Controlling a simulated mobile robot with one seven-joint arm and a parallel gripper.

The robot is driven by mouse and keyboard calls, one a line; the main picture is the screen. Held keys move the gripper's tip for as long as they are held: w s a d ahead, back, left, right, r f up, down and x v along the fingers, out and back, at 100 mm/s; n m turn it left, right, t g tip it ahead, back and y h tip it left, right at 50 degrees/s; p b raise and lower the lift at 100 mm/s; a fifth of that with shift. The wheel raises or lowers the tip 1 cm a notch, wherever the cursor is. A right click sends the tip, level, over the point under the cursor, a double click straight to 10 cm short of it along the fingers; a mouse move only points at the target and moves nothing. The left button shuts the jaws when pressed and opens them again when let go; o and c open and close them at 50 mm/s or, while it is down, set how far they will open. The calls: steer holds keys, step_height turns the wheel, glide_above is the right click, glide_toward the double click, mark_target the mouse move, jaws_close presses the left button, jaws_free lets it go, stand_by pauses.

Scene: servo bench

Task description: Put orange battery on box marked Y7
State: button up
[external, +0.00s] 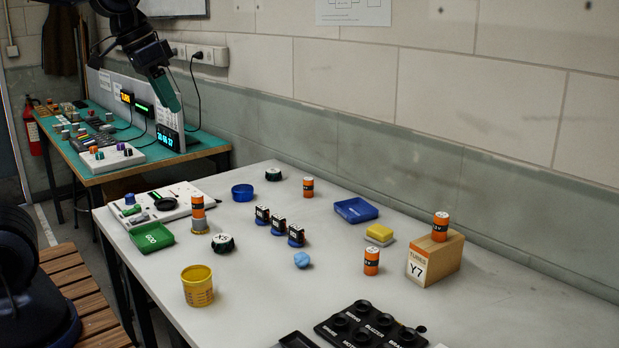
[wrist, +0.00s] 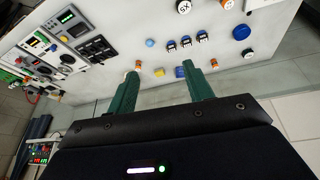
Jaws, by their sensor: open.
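A wooden box marked Y7 (external: 435,262) stands at the right of the white table, with an orange battery (external: 440,226) upright on top. A second orange battery (external: 371,261) stands on the table left of the box. A third orange battery (external: 308,187) stands farther back. A fourth orange battery (external: 197,206) stands on a grey piece at the left. My gripper (external: 174,106) is raised at the upper left, far from the box. In the wrist view its green fingers (wrist: 160,72) are apart with nothing held; the small orange things beyond are hard to tell apart.
A yellow sponge (external: 380,234) and blue tray (external: 356,210) lie near the box. A yellow cup (external: 197,286), green tray (external: 152,237), light blue lump (external: 302,260) and several small motors (external: 277,226) occupy the table. A black keypad (external: 365,328) lies at the front. The wall runs behind.

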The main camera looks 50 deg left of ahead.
steer(key=s+a+f+n+y, duration=0.1)
steer(key=s+a+f, duration=0.2)
steer(key=s, duration=0.7)
steer(key=shift+s+f+n, duration=0.3)
steer(key=shift+f+n, duration=0.1)
steer(key=shift+f, duration=0.15)
